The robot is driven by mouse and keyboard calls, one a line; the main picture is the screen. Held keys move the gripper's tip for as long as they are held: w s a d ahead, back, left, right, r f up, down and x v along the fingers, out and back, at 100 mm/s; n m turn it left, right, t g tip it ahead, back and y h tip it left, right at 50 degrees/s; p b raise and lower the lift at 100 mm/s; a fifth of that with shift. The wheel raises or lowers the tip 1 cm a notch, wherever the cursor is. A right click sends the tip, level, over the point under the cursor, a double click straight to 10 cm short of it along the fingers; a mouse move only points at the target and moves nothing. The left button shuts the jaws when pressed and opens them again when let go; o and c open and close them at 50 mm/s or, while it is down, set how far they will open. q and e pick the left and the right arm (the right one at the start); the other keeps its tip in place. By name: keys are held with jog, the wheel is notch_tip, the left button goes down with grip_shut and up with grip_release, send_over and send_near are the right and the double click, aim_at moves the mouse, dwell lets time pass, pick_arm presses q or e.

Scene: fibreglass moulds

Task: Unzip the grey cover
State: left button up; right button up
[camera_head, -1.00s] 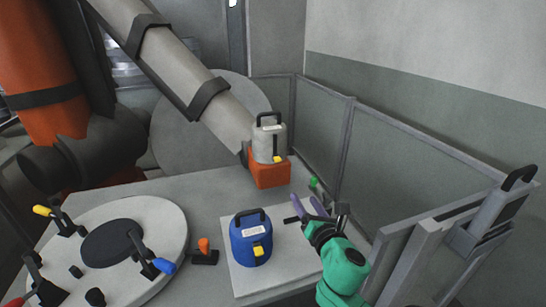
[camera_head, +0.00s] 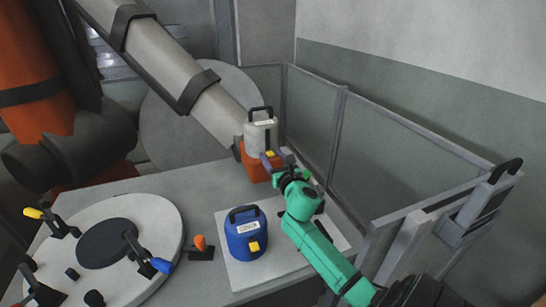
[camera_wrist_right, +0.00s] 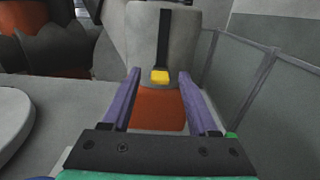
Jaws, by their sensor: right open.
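The grey cover (camera_head: 259,136) sits over an orange block (camera_head: 255,167) at the back of the table, with a black handle on top. In the right wrist view the grey cover (camera_wrist_right: 185,42) fills the upper middle, with a dark vertical zip strip and a yellow pull tab (camera_wrist_right: 160,76) at its lower end. My right gripper (camera_head: 276,160) is open in front of the cover. Its two purple fingers (camera_wrist_right: 163,98) stand apart, either side of the yellow tab, with nothing visibly held. My left gripper is not in view.
A blue cover (camera_head: 245,233) with a black handle and yellow tab stands on a pale board (camera_head: 285,261). A round white mould (camera_head: 158,226) with toggle clamps lies at the left. Grey panels (camera_head: 380,150) stand along the right. A large grey and orange arm (camera_head: 180,65) reaches in behind.

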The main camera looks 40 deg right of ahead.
grip_shut()
jog(key=shift+f, duration=0.1)
dwell(1.2)
